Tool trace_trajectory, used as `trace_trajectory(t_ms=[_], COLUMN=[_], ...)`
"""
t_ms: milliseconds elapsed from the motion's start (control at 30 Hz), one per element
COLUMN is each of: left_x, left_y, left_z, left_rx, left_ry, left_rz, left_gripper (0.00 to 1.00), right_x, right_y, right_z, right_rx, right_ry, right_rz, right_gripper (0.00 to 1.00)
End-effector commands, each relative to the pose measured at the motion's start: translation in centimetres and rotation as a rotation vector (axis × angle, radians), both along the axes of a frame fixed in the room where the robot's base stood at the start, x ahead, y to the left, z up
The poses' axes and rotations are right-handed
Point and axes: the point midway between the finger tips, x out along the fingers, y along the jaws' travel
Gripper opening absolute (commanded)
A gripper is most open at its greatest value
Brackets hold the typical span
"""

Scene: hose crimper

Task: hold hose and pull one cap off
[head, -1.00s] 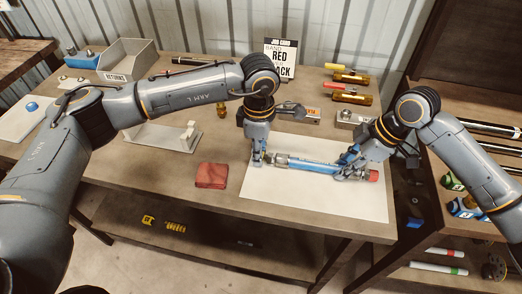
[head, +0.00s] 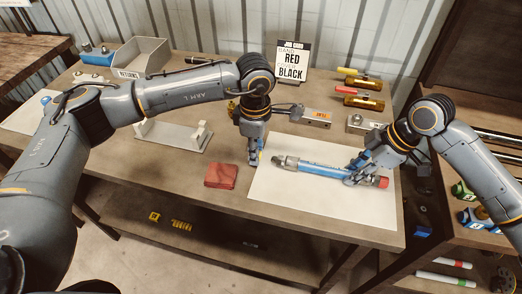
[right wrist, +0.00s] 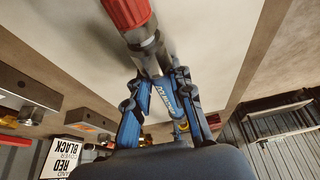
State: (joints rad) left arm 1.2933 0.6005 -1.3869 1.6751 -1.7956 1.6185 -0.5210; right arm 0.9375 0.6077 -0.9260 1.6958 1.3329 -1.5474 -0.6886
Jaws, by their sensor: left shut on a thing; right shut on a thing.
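A blue hose (head: 318,169) with grey metal end fittings lies over the white mat (head: 290,205). A red cap (head: 383,182) covers its right end; the cap also shows in the right wrist view (right wrist: 126,12). My right gripper (head: 357,174) is shut around the hose just left of the red cap. The left end fitting (head: 281,160) is bare. My left gripper (head: 254,160) is shut just left of that fitting, apart from it, on a small piece that looks like a cap. The fingers mostly hide this piece, and its colour is unclear.
A white stand (head: 172,137) and a grey returns bin (head: 134,58) are further left. A job card (head: 292,62) stands at the back, with gold fittings (head: 363,102) to its right. The mat's front is clear.

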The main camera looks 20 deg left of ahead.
Motion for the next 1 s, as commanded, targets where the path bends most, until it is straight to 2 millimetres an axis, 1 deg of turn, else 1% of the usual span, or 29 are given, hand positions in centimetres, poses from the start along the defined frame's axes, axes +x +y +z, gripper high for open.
trace_trajectory(t_ms=[167,600,700,867,900,967,1000], left_x=[0.0,0.0,0.0,0.0,0.0,0.0,0.0], left_y=[0.0,0.0,0.0,0.0,0.0,0.0,0.0], left_z=[0.5,4.6,5.0,5.0,5.0,5.0,5.0], left_rx=[-0.001,-0.002,0.000,0.000,0.000,-0.001,-0.001], left_ry=[-0.002,-0.002,0.000,0.000,0.000,0.000,0.000], left_rz=[-0.001,-0.002,-0.002,-0.002,-0.002,-0.002,-0.002], left_gripper=[0.00,0.00,0.00,0.00,0.00,0.00,0.00], right_x=[0.0,0.0,0.0,0.0,0.0,0.0,0.0], right_y=[0.0,0.0,0.0,0.0,0.1,0.1,0.1], right_z=[0.0,0.0,0.0,0.0,0.0,0.0,0.0], right_rx=[0.000,0.000,0.000,0.001,0.001,0.001,0.001], right_ry=[0.000,0.000,0.000,0.000,0.000,0.000,0.000], right_rz=[0.000,0.000,0.001,0.001,0.001,0.001,0.001], right_gripper=[0.00,0.00,0.00,0.00,0.26,0.38,0.47])
